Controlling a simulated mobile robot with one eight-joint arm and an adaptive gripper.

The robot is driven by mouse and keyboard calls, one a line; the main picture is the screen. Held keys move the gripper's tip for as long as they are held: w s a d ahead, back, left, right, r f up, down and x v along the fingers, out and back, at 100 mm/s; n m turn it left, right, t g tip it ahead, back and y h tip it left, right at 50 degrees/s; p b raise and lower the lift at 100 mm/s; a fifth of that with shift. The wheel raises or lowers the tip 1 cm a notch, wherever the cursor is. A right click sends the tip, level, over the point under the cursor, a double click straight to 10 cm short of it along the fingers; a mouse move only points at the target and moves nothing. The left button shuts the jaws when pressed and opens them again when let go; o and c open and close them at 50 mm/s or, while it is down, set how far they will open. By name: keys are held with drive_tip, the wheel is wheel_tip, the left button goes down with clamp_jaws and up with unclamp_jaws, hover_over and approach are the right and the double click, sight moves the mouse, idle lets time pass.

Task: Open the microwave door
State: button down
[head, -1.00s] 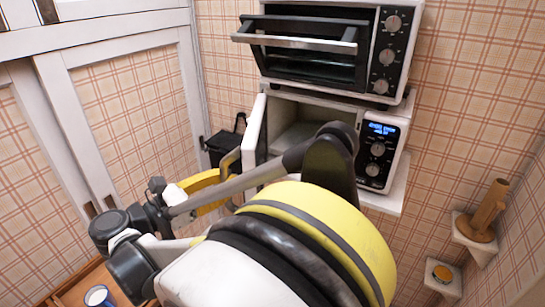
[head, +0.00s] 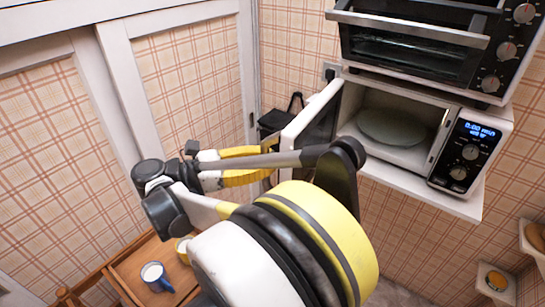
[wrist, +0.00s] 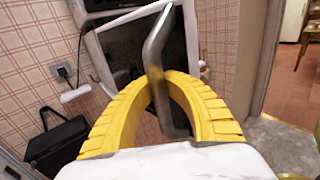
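The white microwave (head: 472,116) stands on a shelf at the right of the head view. Its door (head: 304,125) stands open, swung out to the left, and the lit cavity with a round turntable plate (head: 392,127) is in plain view. In the wrist view the dark door panel with its white frame (wrist: 92,52) fills the upper middle. My gripper (wrist: 162,77) has its yellow fingers closed around the grey metal door handle (wrist: 157,50), a fingertip on each side. In the head view my gripper (head: 268,152) is at the door's outer side, partly hidden by my arm.
A black toaster oven (head: 415,50) sits on top of the microwave. A dark bag or box (head: 280,120) is behind the door, near a wall socket. A wooden tray (head: 130,272) with mugs is at lower left. Small wall shelves (head: 495,283) are at lower right.

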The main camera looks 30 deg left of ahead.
drive_tip(key=shift+s+f, duration=0.1)
drive_tip(key=shift+s, duration=0.1)
drive_tip(key=c, duration=1.6)
unclamp_jaws()
drive_tip(key=shift+s+a, duration=0.15)
drive_tip(key=shift+o, duration=0.7)
drive_tip(key=shift+s+a, duration=0.15)
drive_tip(key=shift+s, duration=0.1)
drive_tip(key=shift+w+r, duration=0.2)
drive_tip(key=shift+w, duration=0.1)
wheel_tip(320, 180, up, 10)
drive_tip(key=shift+f, duration=0.1)
